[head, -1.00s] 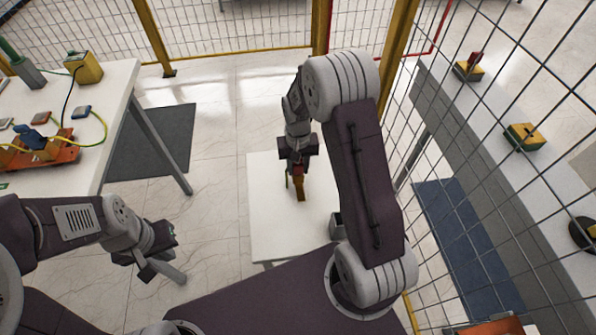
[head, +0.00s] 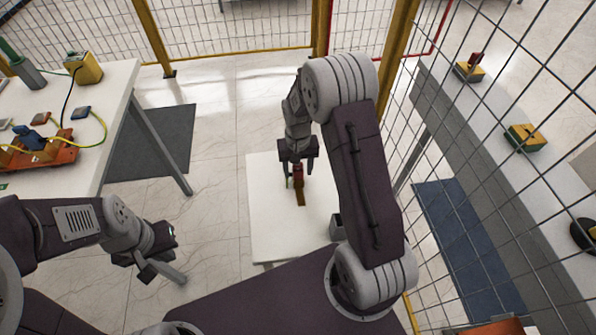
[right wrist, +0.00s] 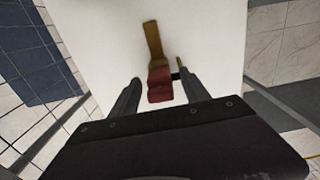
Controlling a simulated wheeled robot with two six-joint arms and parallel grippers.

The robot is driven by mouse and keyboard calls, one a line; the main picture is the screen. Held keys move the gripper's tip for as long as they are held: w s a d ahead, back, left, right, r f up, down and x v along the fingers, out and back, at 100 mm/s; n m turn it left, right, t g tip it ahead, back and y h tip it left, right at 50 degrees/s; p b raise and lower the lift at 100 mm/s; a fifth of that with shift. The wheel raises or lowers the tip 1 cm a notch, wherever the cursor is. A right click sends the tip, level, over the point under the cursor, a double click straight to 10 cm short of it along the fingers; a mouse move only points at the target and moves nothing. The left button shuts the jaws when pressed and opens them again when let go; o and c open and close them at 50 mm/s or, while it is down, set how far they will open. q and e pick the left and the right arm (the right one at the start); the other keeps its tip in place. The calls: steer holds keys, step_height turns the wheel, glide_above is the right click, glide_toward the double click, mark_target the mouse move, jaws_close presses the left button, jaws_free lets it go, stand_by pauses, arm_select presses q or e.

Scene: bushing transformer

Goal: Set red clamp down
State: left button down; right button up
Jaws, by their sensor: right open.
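The red clamp (head: 298,172) lies on the small white table (head: 265,215). It has a red block and a long brass-coloured bar, and it also shows in the right wrist view (right wrist: 159,86). My right gripper (head: 297,170) is open above the table, with its fingers (right wrist: 158,90) on either side of the red end and gaps between. A small dark part with a thin brass-coloured piece (right wrist: 179,68) is beside the red block. My left gripper (head: 155,265) is away to the left, beside the table, and its jaws are unclear.
A small grey box (head: 336,226) stands at the right edge of the white table. A workbench (head: 115,95) with cables and an orange device (head: 45,155) is at left. A wire fence and grey bench (head: 480,150) run along the right. The table's left part is clear.

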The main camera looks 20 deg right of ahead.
step_height(320, 180, up, 11)
steer(key=shift+f+p, duration=0.1)
steer(key=shift+p, duration=0.65)
steer(key=s+a+f+n+t, duration=0.1)
steer(key=s+a+n, duration=0.1)
steer(key=s, duration=1.3)
steer(key=shift+a+n, duration=0.4)
steer(key=shift+a, duration=0.35)
step_height(320, 180, up, 5)
steer(key=p, duration=0.5)
steer(key=shift+r, duration=0.1)
